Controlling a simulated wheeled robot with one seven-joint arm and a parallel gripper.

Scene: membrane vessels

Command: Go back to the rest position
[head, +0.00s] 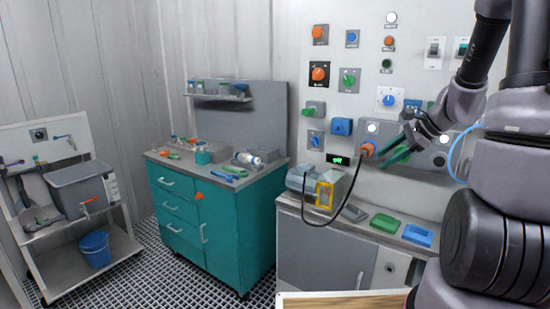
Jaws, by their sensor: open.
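My gripper (398,150) is at the right, in front of the wall panel (342,70). Its green fingers are apart, and I see nothing held between them. An orange plug (367,149) with a dark cable sits just left of the fingertips, on the grey socket strip (372,130). Whether the fingertips touch the plug or are only near it I cannot tell. My arm reaches in from the right edge, bent, and hides part of the panel and strip behind it.
A grey cabinet (318,247) below the panel bears a device with a yellow frame (324,195), a green tray (386,223) and a blue tray (417,235). A teal drawer cabinet (228,235) stands in the middle. A shelf cart (88,262) with a blue bucket (94,250) is at left.

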